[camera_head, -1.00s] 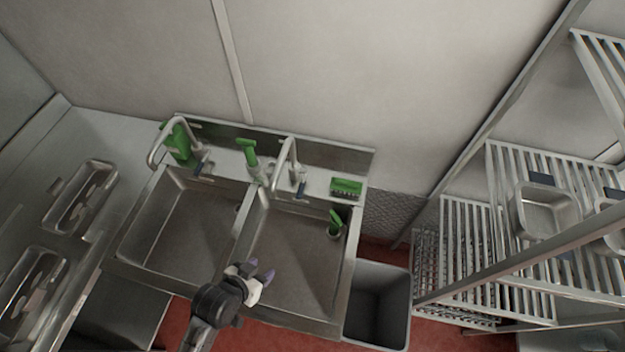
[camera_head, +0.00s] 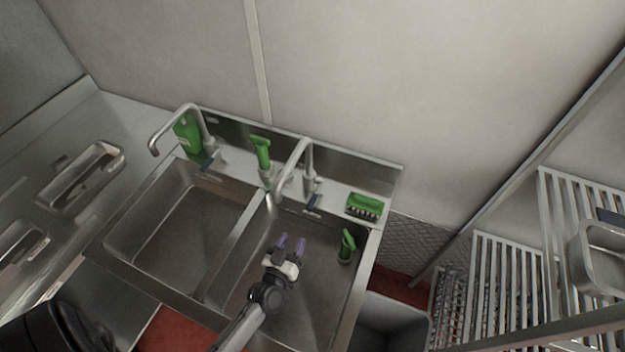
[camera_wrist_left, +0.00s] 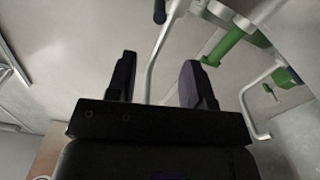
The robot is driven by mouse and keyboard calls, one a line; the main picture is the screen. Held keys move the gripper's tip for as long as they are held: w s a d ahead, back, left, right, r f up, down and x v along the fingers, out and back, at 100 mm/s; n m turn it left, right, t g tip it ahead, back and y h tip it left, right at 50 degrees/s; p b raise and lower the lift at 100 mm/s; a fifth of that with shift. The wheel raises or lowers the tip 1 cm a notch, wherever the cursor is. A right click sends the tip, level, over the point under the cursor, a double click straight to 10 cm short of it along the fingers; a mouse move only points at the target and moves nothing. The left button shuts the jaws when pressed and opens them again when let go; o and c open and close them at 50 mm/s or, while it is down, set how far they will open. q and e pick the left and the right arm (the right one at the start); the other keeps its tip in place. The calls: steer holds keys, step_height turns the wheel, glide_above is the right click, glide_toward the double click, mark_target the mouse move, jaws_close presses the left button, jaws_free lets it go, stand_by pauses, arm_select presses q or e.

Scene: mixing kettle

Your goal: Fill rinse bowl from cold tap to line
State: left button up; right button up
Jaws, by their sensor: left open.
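My left gripper (camera_head: 290,245) is open and empty over the right sink basin (camera_head: 325,268), in front of the right tap (camera_head: 307,158). Its two dark fingers (camera_wrist_left: 160,82) frame part of a bent metal pipe (camera_wrist_left: 158,50) in the left wrist view. The right tap has a curved steel spout over the basin and a blue lever (camera_head: 313,204). A left tap (camera_head: 175,122) has its own blue lever (camera_head: 211,161). I cannot pick out a rinse bowl, a fill line or running water. My right gripper is not in view.
A green bottle (camera_head: 187,135), a green-handled tool (camera_head: 261,152) and a green brush (camera_head: 364,204) line the back ledge. A green-handled item (camera_head: 347,246) is at the right basin's side. The left basin (camera_head: 190,230) looks empty. A rack (camera_head: 575,225) holds a steel pan (camera_head: 603,258).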

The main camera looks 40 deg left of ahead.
mark_target(309, 207)
arm_select(q)
steer(key=b+x, duration=0.4)
steer(key=x, duration=0.8)
steer(key=shift+w+f, duration=0.1)
steer(key=shift+w, duration=0.2)
steer(key=shift+c, duration=0.2)
jaws_close()
